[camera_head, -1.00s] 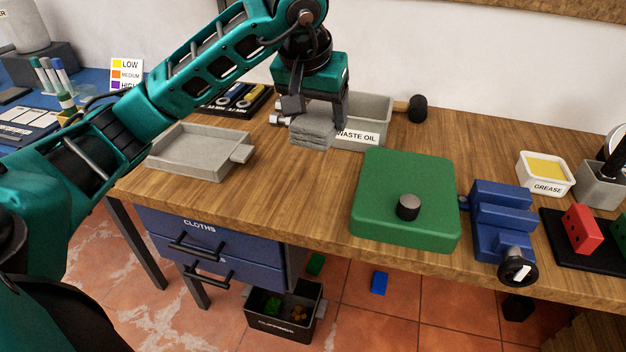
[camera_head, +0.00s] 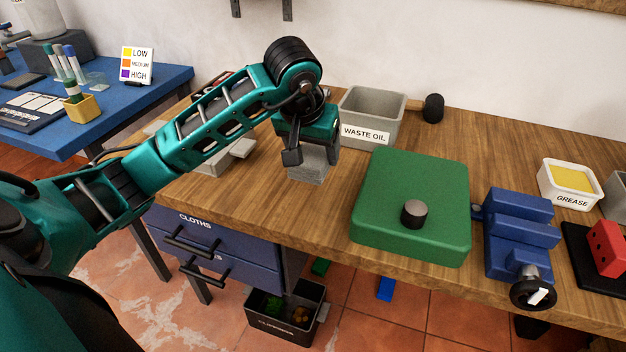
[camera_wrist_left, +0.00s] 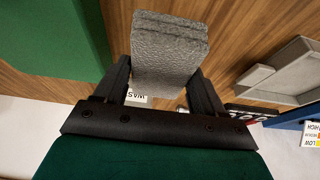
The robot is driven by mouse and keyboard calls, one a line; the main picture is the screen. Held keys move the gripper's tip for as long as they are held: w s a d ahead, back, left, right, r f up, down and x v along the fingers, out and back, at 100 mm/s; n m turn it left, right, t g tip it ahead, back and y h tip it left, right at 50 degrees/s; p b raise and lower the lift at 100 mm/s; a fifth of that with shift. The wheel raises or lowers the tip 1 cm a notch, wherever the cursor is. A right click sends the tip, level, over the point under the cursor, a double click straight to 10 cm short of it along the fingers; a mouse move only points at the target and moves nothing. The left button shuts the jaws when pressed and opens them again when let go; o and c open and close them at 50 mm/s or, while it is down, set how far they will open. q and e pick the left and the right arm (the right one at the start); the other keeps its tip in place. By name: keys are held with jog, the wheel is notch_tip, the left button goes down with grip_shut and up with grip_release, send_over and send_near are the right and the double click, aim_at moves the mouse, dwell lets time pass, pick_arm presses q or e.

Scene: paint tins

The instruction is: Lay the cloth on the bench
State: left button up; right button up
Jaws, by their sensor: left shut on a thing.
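The grey folded cloth (camera_head: 308,165) is in my left gripper (camera_head: 312,150), which is shut on it. The cloth hangs below the fingers, close over the wooden bench (camera_head: 255,200), between the grey tray and the green box. I cannot tell whether its lower edge touches the bench. In the left wrist view the cloth (camera_wrist_left: 170,52) sits between the two fingers of the left gripper (camera_wrist_left: 165,85), with wood behind it. My right gripper is not in view.
A green box (camera_head: 410,190) with a dark knob is right of the cloth. The waste oil bin (camera_head: 372,115) stands behind. A grey tray (camera_head: 212,162) is partly hidden by my arm. A blue vise (camera_head: 518,235) and grease tub (camera_head: 570,185) are further right.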

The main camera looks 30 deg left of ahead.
pick_arm(q)
notch_tip(320, 180, down, 6)
jog(key=shift+f+b, duration=0.15)
jog(key=shift+b, duration=0.2)
jog(key=shift+f, duration=0.4)
jog(key=o, duration=1.1)
jog(key=shift+c, duration=0.2)
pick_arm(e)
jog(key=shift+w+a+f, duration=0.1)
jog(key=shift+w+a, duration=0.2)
